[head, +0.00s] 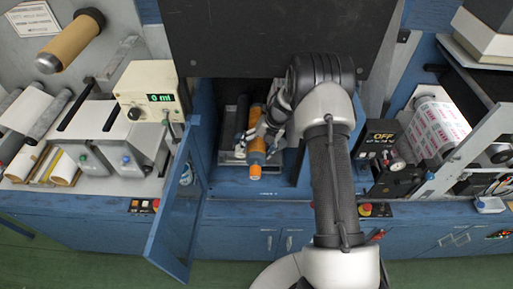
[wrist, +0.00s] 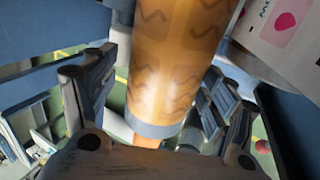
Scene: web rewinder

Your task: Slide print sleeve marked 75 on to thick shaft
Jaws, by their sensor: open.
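An orange-brown print sleeve (head: 257,145) with a dark wavy pattern is in the open blue bay in the head view. In the wrist view the sleeve (wrist: 172,60) ends in a grey band, and a narrower orange end (wrist: 145,139) sticks out below it. That orange end (head: 255,171) also shows in the head view, so the sleeve appears to be around a shaft. I cannot read a 75 on it. My gripper (head: 262,132) is at the sleeve; in the wrist view its open fingers (wrist: 160,75) stand on either side. I cannot tell whether they touch it.
A dark roller (head: 241,125) lies just left of the sleeve. The blue door (head: 172,208) stands open at the bay's left. A tan roll (head: 70,41) sticks out at upper left. A printed label roll (head: 438,127) is at right, beside the OFF display (head: 382,137).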

